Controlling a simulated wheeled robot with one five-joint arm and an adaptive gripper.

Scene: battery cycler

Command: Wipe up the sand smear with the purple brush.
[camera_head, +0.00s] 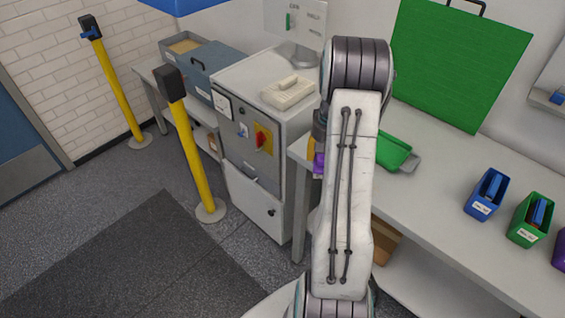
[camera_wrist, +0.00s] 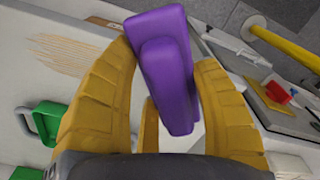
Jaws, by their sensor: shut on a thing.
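My gripper (camera_wrist: 168,72), with its ochre-yellow fingers, is shut on the purple brush (camera_wrist: 163,45) in the wrist view. The brush shows as a purple block between the fingers, and I cannot make out its bristles. The sand smear (camera_wrist: 65,53) is a patch of thin tan streaks on the pale worktop at the upper left of the wrist view, apart from the brush. In the head view my arm hides most of the gripper and the smear. A bit of the purple brush (camera_head: 318,162) shows left of the arm, near the bench's left end.
A green scoop-like tray (camera_head: 393,151) with a grey part lies on the bench (camera_head: 440,190), and also shows in the wrist view (camera_wrist: 47,121). Blue (camera_head: 486,194) and green (camera_head: 531,219) bins stand further right. A grey cabinet (camera_head: 262,140) with a red switch adjoins the bench's left end.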

